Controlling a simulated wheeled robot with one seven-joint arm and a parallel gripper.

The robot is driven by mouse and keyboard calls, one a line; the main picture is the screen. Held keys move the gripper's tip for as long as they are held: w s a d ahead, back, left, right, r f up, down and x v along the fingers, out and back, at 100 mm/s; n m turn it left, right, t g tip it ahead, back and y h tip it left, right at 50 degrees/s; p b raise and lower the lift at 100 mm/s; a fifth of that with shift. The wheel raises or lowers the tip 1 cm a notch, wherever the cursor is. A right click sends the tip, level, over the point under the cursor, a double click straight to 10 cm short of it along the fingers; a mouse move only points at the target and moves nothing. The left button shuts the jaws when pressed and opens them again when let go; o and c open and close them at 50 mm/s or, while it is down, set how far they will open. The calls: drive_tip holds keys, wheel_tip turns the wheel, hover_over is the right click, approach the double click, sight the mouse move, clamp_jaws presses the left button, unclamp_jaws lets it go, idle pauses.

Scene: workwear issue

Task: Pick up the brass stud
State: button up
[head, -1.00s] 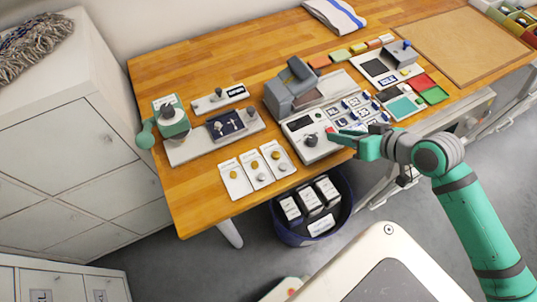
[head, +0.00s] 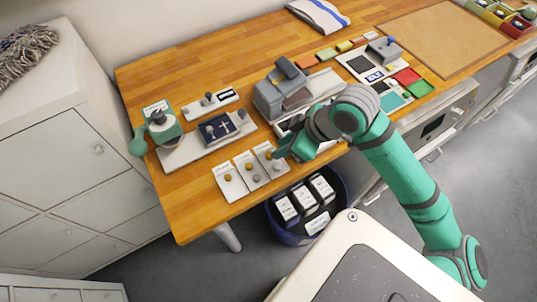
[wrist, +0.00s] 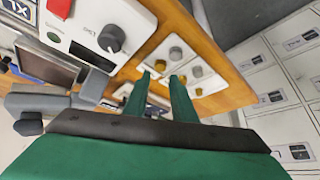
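Three white cards lie side by side near the front edge of the wooden bench. Small round brass-coloured studs sit on them: one on the left card (head: 228,177), one on the middle card (head: 249,166), and one on the right card (head: 269,156) close to my gripper. Grey studs sit on the middle card (head: 256,178) and right card (head: 277,167). My gripper (head: 284,152) is just right of the right card, above the bench. In the wrist view my gripper (wrist: 160,77) has its two green fingers apart with nothing held. A brass-coloured stud (wrist: 160,65) shows beyond the fingertips.
A blue bin (head: 290,235) with boxes stands below the edge. A green press (head: 160,124) and a tray with a dark pad (head: 185,152) are further left.

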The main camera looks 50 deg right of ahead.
sight(269, 154)
drive_tip(key=shift+x, duration=2.8)
drive_tip(key=shift+s, duration=0.1)
drive_tip(key=shift+c, duration=0.7)
clamp_jaws()
